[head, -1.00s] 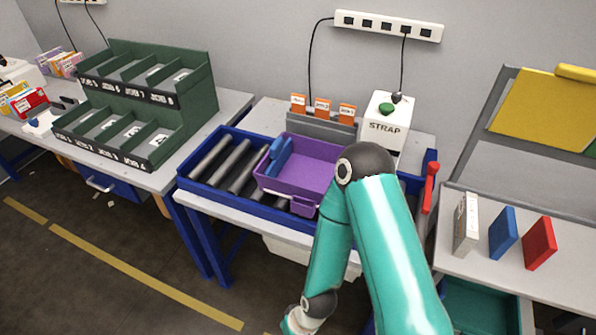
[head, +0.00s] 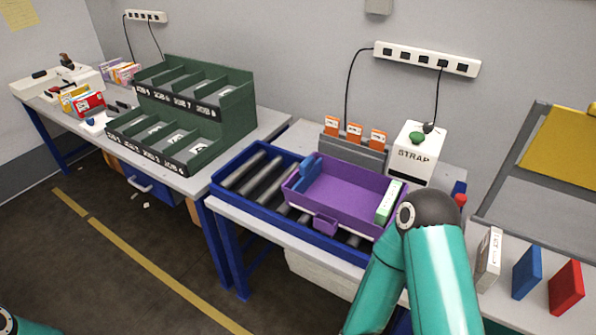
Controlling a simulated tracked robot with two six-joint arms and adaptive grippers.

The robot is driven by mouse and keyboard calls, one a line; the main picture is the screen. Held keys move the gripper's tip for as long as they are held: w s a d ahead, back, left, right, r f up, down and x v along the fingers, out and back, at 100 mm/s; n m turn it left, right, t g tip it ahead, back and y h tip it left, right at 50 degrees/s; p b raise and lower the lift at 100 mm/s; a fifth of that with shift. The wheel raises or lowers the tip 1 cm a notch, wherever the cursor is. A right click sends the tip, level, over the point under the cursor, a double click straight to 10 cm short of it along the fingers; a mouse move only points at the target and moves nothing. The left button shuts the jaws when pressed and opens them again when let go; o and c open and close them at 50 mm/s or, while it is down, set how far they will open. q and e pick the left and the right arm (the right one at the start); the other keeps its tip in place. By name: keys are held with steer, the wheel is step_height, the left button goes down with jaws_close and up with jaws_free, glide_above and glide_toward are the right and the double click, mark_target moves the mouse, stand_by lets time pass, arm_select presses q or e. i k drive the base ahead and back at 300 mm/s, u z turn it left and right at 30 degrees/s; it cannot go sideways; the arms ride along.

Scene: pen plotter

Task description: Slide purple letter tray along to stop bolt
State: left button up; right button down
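The purple letter tray (head: 343,192) sits on the rollers of a blue-framed conveyor (head: 230,195), around its middle, with bare rollers (head: 258,176) to its left. A blue piece (head: 309,172) lies at its left end and a white-and-green box (head: 389,202) at its right end. A small purple handle (head: 325,223) is on its front side. A red-topped part (head: 460,200) shows at the conveyor's right end; I cannot tell whether it is the stop bolt. My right arm covers the conveyor's front right part. Neither gripper is in view.
A white STRAP box (head: 415,152) with a green button and a rack of orange cards (head: 354,135) stand behind the conveyor. A green sorter (head: 190,115) is on the left table. White, blue (head: 527,272) and red (head: 566,288) upright blocks stand on the right table.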

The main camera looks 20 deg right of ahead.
mark_target(345, 196)
steer(key=u, duration=0.05)
steer(key=i, duration=0.85)
